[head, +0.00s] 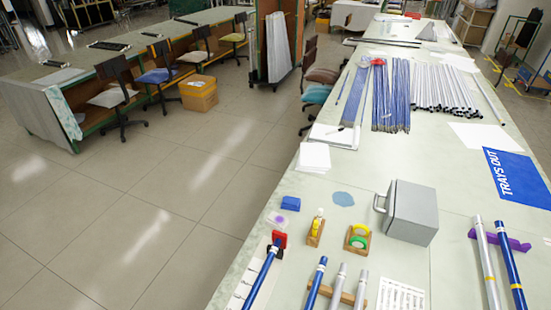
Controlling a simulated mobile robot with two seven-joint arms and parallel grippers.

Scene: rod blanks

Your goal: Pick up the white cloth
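No gripper of mine shows in the head view. A flat white square (314,156) lies near the left edge of the long pale workbench (390,160); I cannot tell whether it is the white cloth or paper. A pale greenish-white cloth (65,113) hangs over the end of the far left bench. Flat white sheets (484,137) lie on the workbench at the right and look like paper.
A grey metal box (411,212) with a handle, tape holders (357,239) and blue and silver rods (507,262) occupy the near workbench. Many rods (392,95) lie farther back. A blue "TRAYS OUT" mat (518,177) is at right. Open floor (150,200) lies left.

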